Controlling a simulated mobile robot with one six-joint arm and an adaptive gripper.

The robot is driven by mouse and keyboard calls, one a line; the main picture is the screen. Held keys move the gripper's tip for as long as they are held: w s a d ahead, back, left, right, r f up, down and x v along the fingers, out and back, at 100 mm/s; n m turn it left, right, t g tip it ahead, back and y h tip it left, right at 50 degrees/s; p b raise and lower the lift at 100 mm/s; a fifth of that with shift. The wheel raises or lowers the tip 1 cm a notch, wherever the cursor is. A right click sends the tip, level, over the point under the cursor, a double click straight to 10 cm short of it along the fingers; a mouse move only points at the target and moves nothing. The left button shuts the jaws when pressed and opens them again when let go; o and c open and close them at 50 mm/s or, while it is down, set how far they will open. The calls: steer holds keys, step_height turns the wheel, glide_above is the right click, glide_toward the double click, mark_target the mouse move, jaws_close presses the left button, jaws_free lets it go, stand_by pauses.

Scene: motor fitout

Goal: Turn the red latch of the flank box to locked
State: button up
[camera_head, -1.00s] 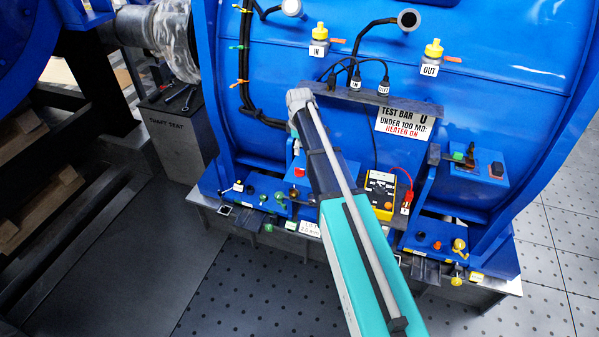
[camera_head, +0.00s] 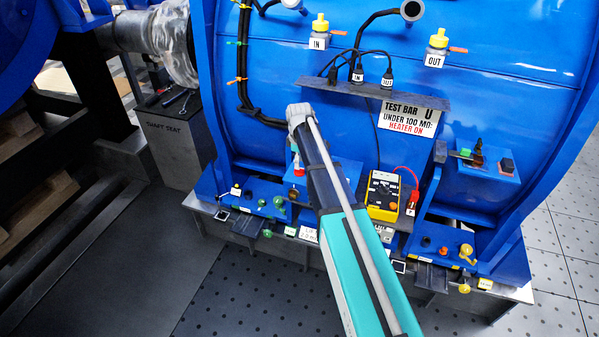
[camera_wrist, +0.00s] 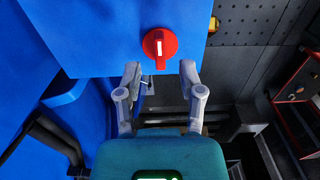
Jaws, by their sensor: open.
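The red latch (camera_wrist: 160,46) shows in the wrist view as a round knob with a raised handle and a white stripe. The handle points down the picture, towards my gripper. It sits on the blue face of a box (camera_wrist: 100,40), near its lower edge. My gripper (camera_wrist: 160,69) is open and empty. Its two grey fingertips lie just below the latch in the picture, one to each side, with a gap between them. I cannot tell the depth between the fingertips and the latch. In the head view, I see neither my gripper nor this latch.
In the head view, a large blue motor housing (camera_head: 500,75) bears cables and fittings. A yellow meter (camera_head: 383,195) and several coloured knobs stand low on its front. A grey shaft seat stand (camera_head: 172,150) is at left. Perforated floor (camera_head: 235,280) lies open in front.

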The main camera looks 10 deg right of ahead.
steer(key=shift+f+b, duration=1.2)
steer(key=shift+f, duration=0.3)
steer(key=shift+c, duration=0.3)
jaws_close()
